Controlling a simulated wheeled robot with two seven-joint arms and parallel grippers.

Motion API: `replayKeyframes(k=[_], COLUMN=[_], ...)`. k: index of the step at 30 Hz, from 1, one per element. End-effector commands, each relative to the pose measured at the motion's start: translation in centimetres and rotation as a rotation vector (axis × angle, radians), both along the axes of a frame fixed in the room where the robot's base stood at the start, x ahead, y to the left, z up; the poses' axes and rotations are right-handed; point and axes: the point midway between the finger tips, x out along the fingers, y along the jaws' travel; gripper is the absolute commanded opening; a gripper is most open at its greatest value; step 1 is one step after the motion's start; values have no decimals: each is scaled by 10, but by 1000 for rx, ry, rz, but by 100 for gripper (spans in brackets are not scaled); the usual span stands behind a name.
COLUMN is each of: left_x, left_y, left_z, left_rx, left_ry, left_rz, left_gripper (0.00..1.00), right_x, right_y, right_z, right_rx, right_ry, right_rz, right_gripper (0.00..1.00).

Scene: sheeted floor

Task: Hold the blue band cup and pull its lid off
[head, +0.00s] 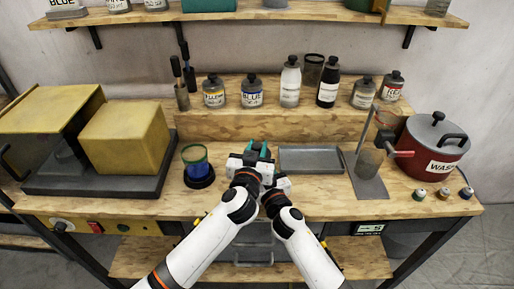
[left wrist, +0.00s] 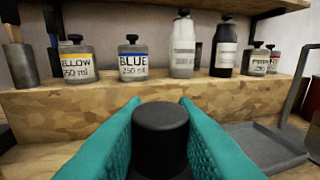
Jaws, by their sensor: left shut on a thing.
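My left gripper (head: 256,150) is over the bench in front of the shelf step. In the left wrist view its teal fingers (left wrist: 160,130) are shut on a dark, black-capped cylinder (left wrist: 162,122), which stands upright between them. No coloured band shows on it, as the fingers hide its sides. In the head view my left gripper hides most of it. My right gripper (head: 283,184) is just right of and nearer than the left one; its fingers are hidden, so its opening cannot be told. A bottle marked BLUE (head: 252,92), with a blue band, stands on the step behind.
A blue-filled glass (head: 195,162) on a black base stands left of my grippers. A grey tray (head: 311,158) lies to the right. A red pot (head: 437,145) and several small banded pieces (head: 443,193) are farther right. A yellow box (head: 125,137) stands at left.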

Motion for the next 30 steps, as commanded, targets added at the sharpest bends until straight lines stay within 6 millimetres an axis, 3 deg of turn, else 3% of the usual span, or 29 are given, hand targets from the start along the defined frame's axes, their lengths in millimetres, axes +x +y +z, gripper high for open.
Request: replayKeyframes(k=[19,30], left_x=[0,0], left_y=[0,0], left_z=[1,12], left_rx=[0,-1], left_ry=[0,-1], left_rz=[0,1], left_gripper=[0,0], right_x=[0,0], right_y=[0,0], right_z=[-1,-1], right_rx=[-1,-1], right_ry=[2,2], right_rz=[-1,-1], right_gripper=[16,16])
